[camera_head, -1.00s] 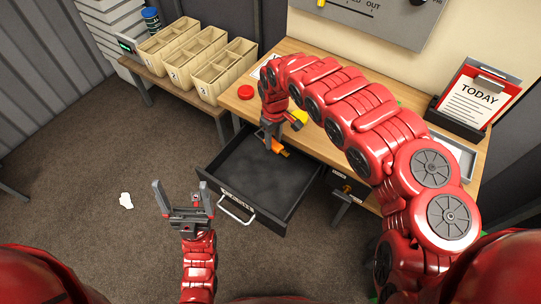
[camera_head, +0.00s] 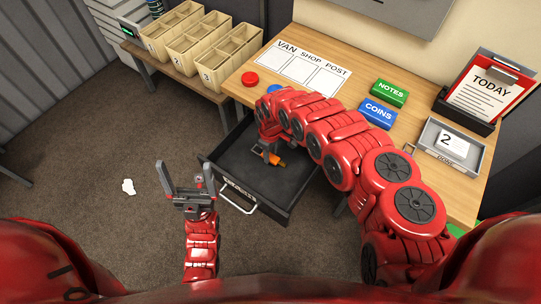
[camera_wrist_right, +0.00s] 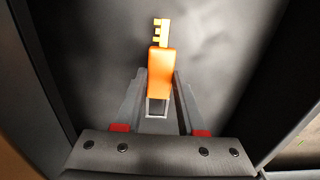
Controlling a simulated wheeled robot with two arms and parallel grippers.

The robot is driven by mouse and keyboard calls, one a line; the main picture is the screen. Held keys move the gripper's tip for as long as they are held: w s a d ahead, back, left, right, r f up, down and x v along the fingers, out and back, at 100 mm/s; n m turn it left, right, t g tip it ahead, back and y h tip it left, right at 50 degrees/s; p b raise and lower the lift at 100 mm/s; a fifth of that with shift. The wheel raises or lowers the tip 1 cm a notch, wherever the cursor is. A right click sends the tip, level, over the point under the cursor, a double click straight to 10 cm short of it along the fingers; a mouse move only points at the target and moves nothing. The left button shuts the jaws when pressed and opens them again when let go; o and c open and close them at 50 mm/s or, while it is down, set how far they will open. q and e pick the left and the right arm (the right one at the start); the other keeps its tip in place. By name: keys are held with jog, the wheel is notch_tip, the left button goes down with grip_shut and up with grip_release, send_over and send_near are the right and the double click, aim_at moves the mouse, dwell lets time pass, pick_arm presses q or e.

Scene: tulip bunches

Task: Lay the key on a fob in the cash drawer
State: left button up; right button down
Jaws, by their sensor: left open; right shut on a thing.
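The cash drawer (camera_head: 290,203) is pulled open below the desk, its dark inside bare apart from my gripper and the key. My right gripper (camera_head: 268,154) reaches down into the drawer. It is shut on the orange key on a fob (camera_head: 275,160). In the right wrist view the orange key (camera_wrist_right: 161,68) sticks out between the fingers (camera_wrist_right: 160,105), its toothed end pointing away over the drawer's dark floor. I cannot tell whether it touches the floor. My left gripper (camera_head: 186,185) is open and empty, in front and to the left of the drawer.
The wooden desk (camera_head: 330,45) holds a green NOTES box (camera_head: 389,93), a blue COINS box (camera_head: 378,113), a marked sheet (camera_head: 312,65), a red disc (camera_head: 250,78) and a grey tray (camera_head: 428,140). Numbered bins (camera_head: 228,62) stand at left. A white scrap (camera_head: 128,187) lies on the floor.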

jog(key=shift+f, duration=0.95)
jog(key=shift+f, duration=0.15)
jog(key=c, duration=0.5)
grip_release()
jog(key=shift+r, duration=0.2)
notch_tip(320, 180, up, 12)
jog(key=shift+f, duration=0.1)
